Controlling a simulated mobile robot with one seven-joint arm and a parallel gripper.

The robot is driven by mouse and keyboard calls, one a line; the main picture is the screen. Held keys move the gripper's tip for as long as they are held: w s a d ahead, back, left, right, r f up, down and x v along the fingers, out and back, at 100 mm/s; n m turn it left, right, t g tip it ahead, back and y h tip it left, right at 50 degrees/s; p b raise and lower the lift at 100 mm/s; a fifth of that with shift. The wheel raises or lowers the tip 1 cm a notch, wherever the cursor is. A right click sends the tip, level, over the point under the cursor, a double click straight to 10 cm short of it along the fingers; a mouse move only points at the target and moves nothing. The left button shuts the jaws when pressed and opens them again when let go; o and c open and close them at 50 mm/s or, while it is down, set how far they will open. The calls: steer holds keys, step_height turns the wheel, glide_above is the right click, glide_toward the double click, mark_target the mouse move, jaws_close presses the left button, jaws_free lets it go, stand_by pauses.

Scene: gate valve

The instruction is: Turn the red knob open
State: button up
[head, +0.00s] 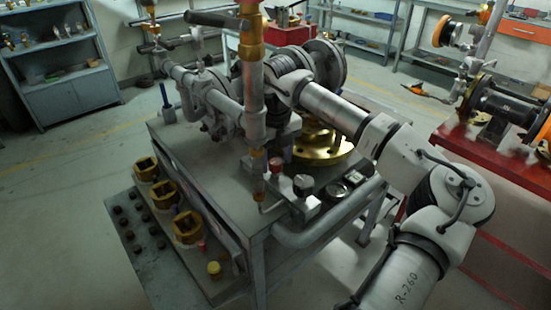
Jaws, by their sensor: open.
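A small red knob (276,164) sits at the top right of the grey bench, just right of the vertical pipe. A second knob (303,185), with a dark top and some red on it, stands in front of it by the bench corner. I cannot tell for sure which is the task's knob. My arm reaches in from the lower right, and its wrist is above the bench behind the pipe. My gripper (284,146) hangs below the wrist, open, close behind the small red knob. Its fingertips are small and dark, so contact is unclear.
A vertical pipe (254,115) with brass fittings rises close to my wrist. A brass flange (325,150) and gauges (338,191) are on the right of the bench. Brass valve parts (187,226) lie on the lower shelf.

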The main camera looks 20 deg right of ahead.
mark_target(276, 161)
step_height(276, 161, up, 13)
steer(key=shift+r+b, duration=0.2)
steer(key=shift+b, duration=0.1)
stand_by(0.5)
